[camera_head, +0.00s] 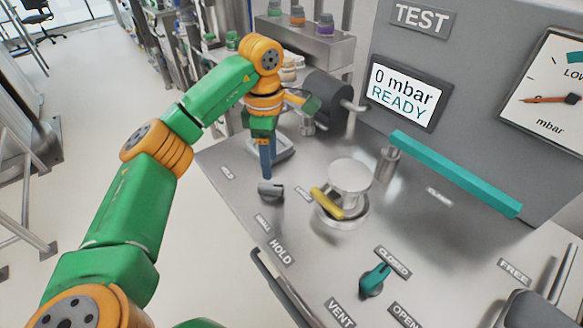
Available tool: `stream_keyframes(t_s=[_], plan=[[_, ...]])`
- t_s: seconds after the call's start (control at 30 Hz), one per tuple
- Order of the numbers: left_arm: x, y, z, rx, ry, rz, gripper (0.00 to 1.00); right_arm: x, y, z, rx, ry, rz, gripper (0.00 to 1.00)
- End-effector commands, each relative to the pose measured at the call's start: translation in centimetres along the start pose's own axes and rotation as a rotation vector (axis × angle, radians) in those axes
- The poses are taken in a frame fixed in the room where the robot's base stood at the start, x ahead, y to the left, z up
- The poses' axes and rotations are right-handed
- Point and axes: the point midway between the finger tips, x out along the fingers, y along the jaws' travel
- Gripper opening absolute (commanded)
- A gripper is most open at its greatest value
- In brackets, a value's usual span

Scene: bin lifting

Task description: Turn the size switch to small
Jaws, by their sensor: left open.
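A small dark grey knob (270,188), which looks like the size switch, sits on the steel panel (240,205). A small label below it (263,222) seems to read SMALL. Another small label (303,193) to its right is hard to read. The way the knob points is not clear. My left gripper (266,172) is open, with blue fingers pointing down just above and behind the knob. I cannot tell whether the fingertips touch it. My right gripper is not in view.
Right of the knob stand a silver cylinder (350,176) with a yellow lever (327,203) and a long teal bar (455,175). A teal knob (375,279) is nearer the front. A READY display (403,93) and dial gauge (545,90) are behind.

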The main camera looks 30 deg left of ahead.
Motion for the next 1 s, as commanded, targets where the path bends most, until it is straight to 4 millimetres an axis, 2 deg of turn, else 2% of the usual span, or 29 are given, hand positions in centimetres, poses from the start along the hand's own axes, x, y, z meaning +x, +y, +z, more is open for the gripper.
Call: stream_keyframes(t_s=[0.07, 0.3, 0.4, 0.67, 0.77, 0.9, 1.0], plan=[[0.7, 0.0, -0.1, -0.001, 0.002, -0.004, 0.60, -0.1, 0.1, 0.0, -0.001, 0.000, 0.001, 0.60], [5.3, -0.1, -0.1, -0.001, 0.002, -0.006, 0.60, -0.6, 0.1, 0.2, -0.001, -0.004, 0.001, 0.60], [6.5, -0.1, -0.1, -0.002, 0.001, -0.003, 0.60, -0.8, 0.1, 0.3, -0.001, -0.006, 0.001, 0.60], [7.1, 0.0, -0.1, -0.002, 0.000, -0.001, 0.60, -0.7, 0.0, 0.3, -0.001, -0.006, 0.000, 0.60], [7.1, 0.0, -0.1, -0.002, 0.000, -0.001, 0.38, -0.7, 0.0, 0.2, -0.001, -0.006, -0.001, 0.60], [7.1, 0.0, -0.1, -0.002, 0.000, -0.001, 0.01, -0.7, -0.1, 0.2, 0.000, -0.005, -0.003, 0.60], [7.1, 0.0, -0.1, -0.002, 0.000, -0.001, 0.00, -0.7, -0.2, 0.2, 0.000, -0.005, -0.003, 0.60]])
